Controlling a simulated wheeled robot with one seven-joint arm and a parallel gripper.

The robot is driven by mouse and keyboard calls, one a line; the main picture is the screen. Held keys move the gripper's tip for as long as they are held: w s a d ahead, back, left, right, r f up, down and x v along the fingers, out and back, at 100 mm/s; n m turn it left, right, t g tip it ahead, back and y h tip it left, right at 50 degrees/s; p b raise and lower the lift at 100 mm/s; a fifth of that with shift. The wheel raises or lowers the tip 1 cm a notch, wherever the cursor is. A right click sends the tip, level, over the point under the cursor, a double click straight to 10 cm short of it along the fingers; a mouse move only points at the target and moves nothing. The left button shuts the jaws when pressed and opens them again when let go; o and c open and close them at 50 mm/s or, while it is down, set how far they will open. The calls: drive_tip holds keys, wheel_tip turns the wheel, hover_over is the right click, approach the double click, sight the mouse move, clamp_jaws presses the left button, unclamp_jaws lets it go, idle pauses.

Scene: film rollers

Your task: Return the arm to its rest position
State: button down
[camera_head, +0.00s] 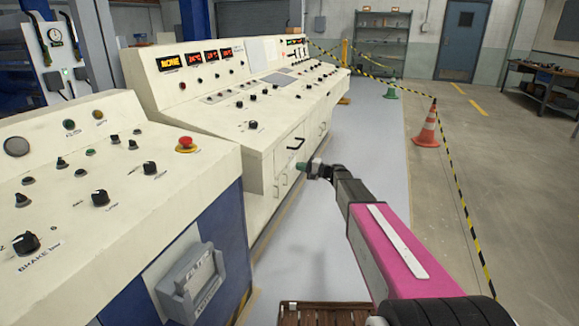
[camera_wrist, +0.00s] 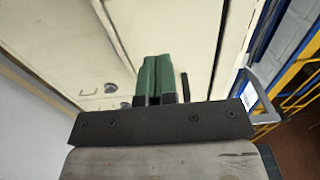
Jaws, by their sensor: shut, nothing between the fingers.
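My arm, with a pink and grey link, reaches from the lower right of the head view toward the console fronts. No contact between gripper and console is visible.
A nearer control desk (camera_head: 100,160) with knobs and a red emergency button (camera_head: 186,144) stands at left. An orange traffic cone (camera_head: 427,125) and yellow-black tape run along the right. A workbench (camera_head: 545,85) is at far right. The grey floor between console and tape is clear.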

drive_tip(key=s+d+f+n+g+h, duration=0.1)
drive_tip(key=s+d+f+h, duration=0.2)
drive_tip(key=s, duration=0.4)
drive_tip(key=s+d+f+g+h, duration=0.2)
drive_tip(key=s+f+h, duration=0.15)
drive_tip(key=s, duration=0.35)
drive_tip(key=s+d+f+n+g+h, duration=0.1)
drive_tip(key=s+d+f+h, duration=0.2)
drive_tip(key=s, duration=0.4)
drive_tip(key=s+d+f+n+g+h, duration=0.1)
drive_tip(key=s+d+f+h, duration=0.2)
drive_tip(key=s+d+h, duration=0.4)
drive_tip(key=s+d, duration=0.3)
drive_tip(key=s, duration=0.5)
drive_tip(key=shift+s+d+n+g+h, duration=0.2)
drive_tip(key=shift+s+n+g+h, duration=0.1)
drive_tip(key=shift+s+h, duration=0.05)
